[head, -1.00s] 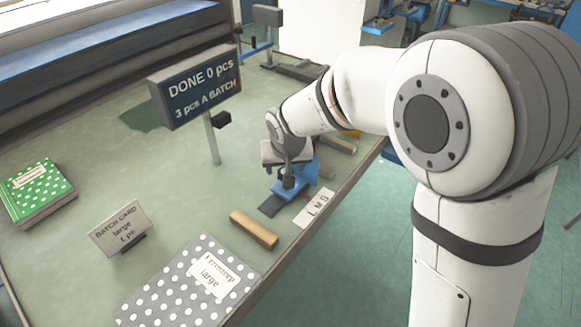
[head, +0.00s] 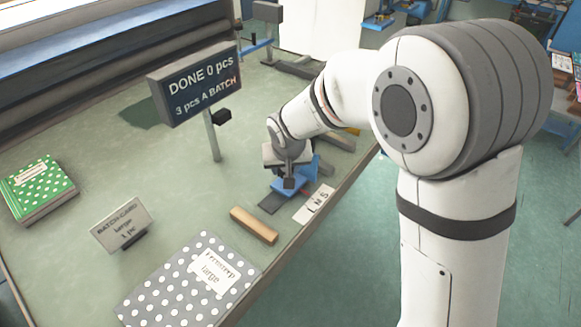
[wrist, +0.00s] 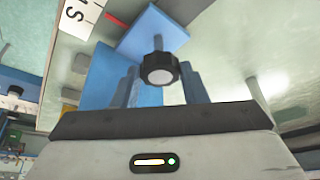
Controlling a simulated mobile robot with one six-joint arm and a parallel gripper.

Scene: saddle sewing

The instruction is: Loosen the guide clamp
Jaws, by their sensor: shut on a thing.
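The blue guide (head: 309,174) sits on the bench beside a white scale plate (head: 315,204) with letters. It also fills the upper middle of the wrist view (wrist: 153,32). The guide clamp's black knob (wrist: 160,68), with a pale round end and a stem, stands out from it towards the wrist camera. My gripper (head: 288,184) is down at the guide; in the wrist view its two fingers (wrist: 160,80) stand on either side of the knob and are shut on it. In the head view my gripper hides the knob.
A wooden block (head: 254,225) and a dotted grey book (head: 190,280) lie in front of the guide. A batch card (head: 122,224) and a sign on a post (head: 196,84) stand to the left. A green dotted book (head: 38,188) lies far left. The bench's right edge is close by.

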